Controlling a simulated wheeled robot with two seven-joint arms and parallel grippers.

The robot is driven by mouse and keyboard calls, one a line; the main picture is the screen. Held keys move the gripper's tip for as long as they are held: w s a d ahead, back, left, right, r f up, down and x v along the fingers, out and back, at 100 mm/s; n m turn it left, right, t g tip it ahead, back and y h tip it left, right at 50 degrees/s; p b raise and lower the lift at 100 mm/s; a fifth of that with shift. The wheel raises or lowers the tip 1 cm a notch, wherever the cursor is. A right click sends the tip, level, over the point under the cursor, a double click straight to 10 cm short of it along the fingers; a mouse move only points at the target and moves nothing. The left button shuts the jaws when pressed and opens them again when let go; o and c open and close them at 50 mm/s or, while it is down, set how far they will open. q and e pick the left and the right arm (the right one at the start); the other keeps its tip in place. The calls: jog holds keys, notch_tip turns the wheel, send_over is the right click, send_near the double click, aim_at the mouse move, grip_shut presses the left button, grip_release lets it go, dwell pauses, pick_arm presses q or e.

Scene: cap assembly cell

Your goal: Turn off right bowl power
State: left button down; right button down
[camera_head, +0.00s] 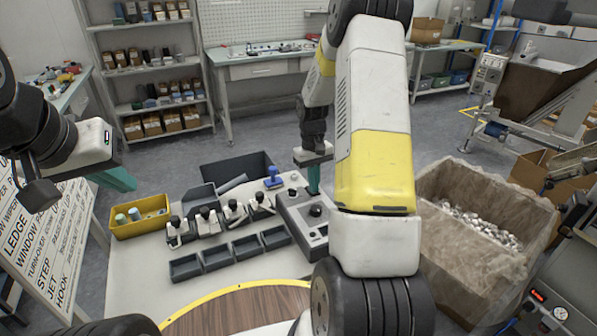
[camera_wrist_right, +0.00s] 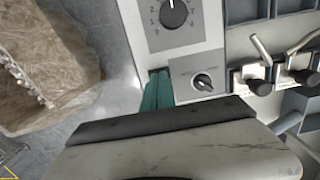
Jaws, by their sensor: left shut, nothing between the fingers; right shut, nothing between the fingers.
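A grey control box (camera_head: 301,226) stands at the right end of the white table, with a black knob (camera_head: 316,210) on top. In the right wrist view its top shows a large numbered dial (camera_wrist_right: 174,14) and a smaller rotary switch (camera_wrist_right: 203,82) on a grey panel. My right gripper (camera_head: 313,188) is over the box, teal fingers pointing down. In the wrist view the fingers (camera_wrist_right: 158,90) are closed together just left of the smaller switch, apart from it; whether they touch the box is unclear. My left gripper (camera_head: 122,181) is shut and empty, above the table's left side.
Black trays (camera_head: 186,267) and several toggle clamps (camera_head: 207,221) sit left of the box. A yellow bin (camera_head: 141,226) is at the table's left, a dark bin (camera_head: 237,168) behind. A large lined carton (camera_head: 470,255) of metal parts stands right of the table. My right arm hides part of the scene.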

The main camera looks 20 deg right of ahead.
jog(key=shift+s+d+f, duration=0.2)
jog(key=shift+s+f, duration=0.4)
jog(key=shift+w+a+r, duration=0.1)
jog(key=shift+w+r, duration=0.1)
jog(key=shift+w, duration=0.55)
jog(key=shift+r, duration=0.1)
jog(key=shift+w+r, duration=0.15)
jog(key=shift+r, duration=0.05)
notch_tip(320, 180, up, 14)
jog(key=w, duration=0.1)
jog(key=shift+w+a, duration=0.15)
jog(key=shift+a, duration=0.05)
jog(key=shift+r, duration=0.15)
jog(key=shift+d, duration=0.1)
